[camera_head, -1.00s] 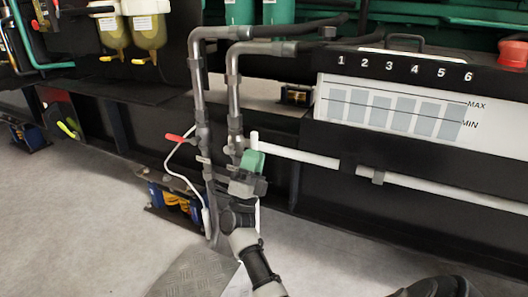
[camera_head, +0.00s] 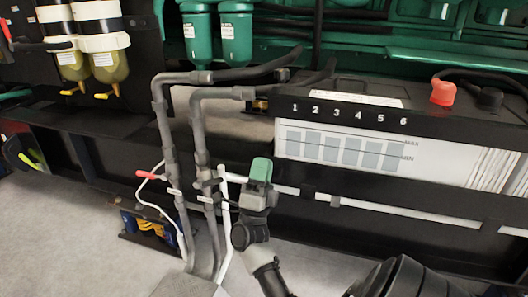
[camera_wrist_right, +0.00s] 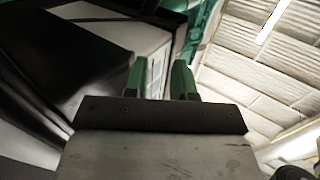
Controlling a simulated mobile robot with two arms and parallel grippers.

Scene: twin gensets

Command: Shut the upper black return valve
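Two grey upright pipes stand side by side in the head view. The right pipe (camera_head: 202,150) carries a dark valve fitting (camera_head: 207,184) partway up, with a white tube (camera_head: 223,200) beside it. I cannot clearly tell the position of its black handle. The left pipe (camera_head: 166,130) has a red-handled lever (camera_head: 146,175) beside it. My right gripper (camera_head: 261,171), with green fingertips pointing up, is just right of the white tube, apart from the pipes. In the right wrist view its two fingers (camera_wrist_right: 160,80) stand apart with nothing between them. My left gripper is not in view.
A battery case (camera_head: 345,148) numbered 1 to 6 stands behind and right of my right gripper, above a dark rail with a pale horizontal pipe (camera_head: 410,214). A blue device with yellow coils (camera_head: 148,228) is low on the left. Grey floor (camera_head: 60,240) lies in front.

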